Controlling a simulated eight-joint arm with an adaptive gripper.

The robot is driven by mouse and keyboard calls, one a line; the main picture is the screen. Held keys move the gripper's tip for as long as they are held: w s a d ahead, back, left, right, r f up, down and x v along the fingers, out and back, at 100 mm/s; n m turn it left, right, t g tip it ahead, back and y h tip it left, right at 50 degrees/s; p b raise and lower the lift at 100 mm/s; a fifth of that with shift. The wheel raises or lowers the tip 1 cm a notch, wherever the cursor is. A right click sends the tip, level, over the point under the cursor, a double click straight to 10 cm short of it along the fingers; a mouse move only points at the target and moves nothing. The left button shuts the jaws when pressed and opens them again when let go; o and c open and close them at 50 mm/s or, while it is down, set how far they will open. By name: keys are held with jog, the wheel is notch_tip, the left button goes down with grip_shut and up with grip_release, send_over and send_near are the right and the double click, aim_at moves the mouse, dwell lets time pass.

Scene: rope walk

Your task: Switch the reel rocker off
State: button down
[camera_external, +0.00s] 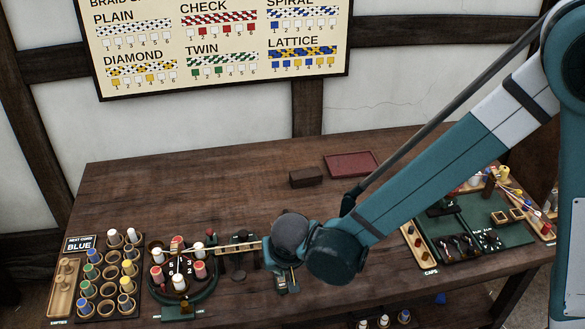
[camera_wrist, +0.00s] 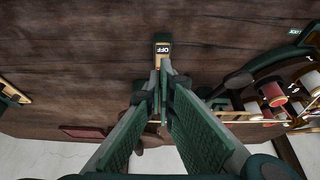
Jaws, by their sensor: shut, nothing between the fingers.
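The reel rocker (camera_wrist: 162,40) shows at the top middle of the wrist view as a small tan and green piece on the dark wooden table, with a dark label reading OFF. My gripper (camera_wrist: 163,70) is shut and empty, its fingertips just below the OFF label in the picture. The tips cover the rest of the rocker, and I cannot tell whether they touch it or which way it is tipped. In the external view my gripper hangs low over the front of the table, mostly hidden by my wrist.
Left of my gripper stands a round green braiding stand (camera_external: 182,292) with several red and white bobbins, a cord running right from it. Further left is a rack (camera_external: 107,305) of coloured spools. A dark red tray (camera_external: 351,164) and brown block (camera_external: 307,177) lie behind. The back left is clear.

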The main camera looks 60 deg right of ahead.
jog(key=s+a+f+p+v, duration=0.1)
jog(key=v, duration=1)
jog(key=shift+a, duration=0.25)
jog(key=shift+s+r, duration=0.15)
jog(key=s+d+r+n+t+y, duration=0.1)
jog(key=s+r+n, duration=0.3)
jog(key=s+r, duration=0.4)
jog(key=s+d+r+n+t+y, duration=0.2)
jog(key=s+r+n, duration=0.3)
jog(key=s, duration=0.9)
jog(key=shift+s+d+r+t+y, duration=0.25)
jog(key=shift+d+r, duration=0.35)
jog(key=shift+r, duration=1.1)
dwell(0.8)
